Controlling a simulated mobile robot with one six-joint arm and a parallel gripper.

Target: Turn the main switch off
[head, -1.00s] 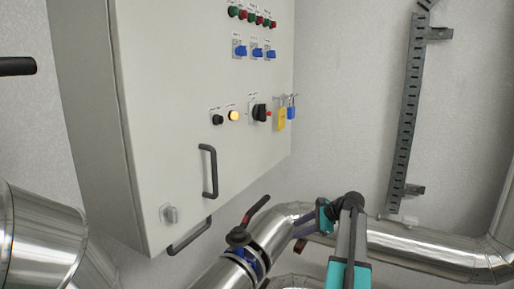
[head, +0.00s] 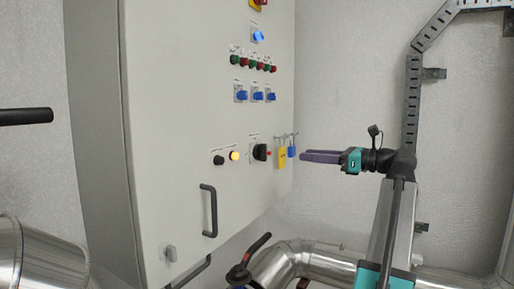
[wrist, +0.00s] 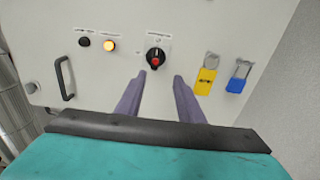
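A black rotary switch (head: 259,152) sits on a pale plate low on the grey cabinet front; its label is too small to read, so I cannot confirm it is the main switch. In the wrist view the switch (wrist: 156,57) has a red part on its knob. My gripper (head: 303,156) is right of the cabinet in the head view, its purple fingers toward the panel. In the wrist view my gripper (wrist: 160,75) is open and empty, its fingertips apart just below the switch in the picture. No contact shows.
A yellow padlock (head: 282,156) and a blue padlock (head: 292,151) hang right of the switch. A lit yellow lamp (head: 234,156) is to its left. A red-and-yellow control (head: 258,4) is cut off at the top.

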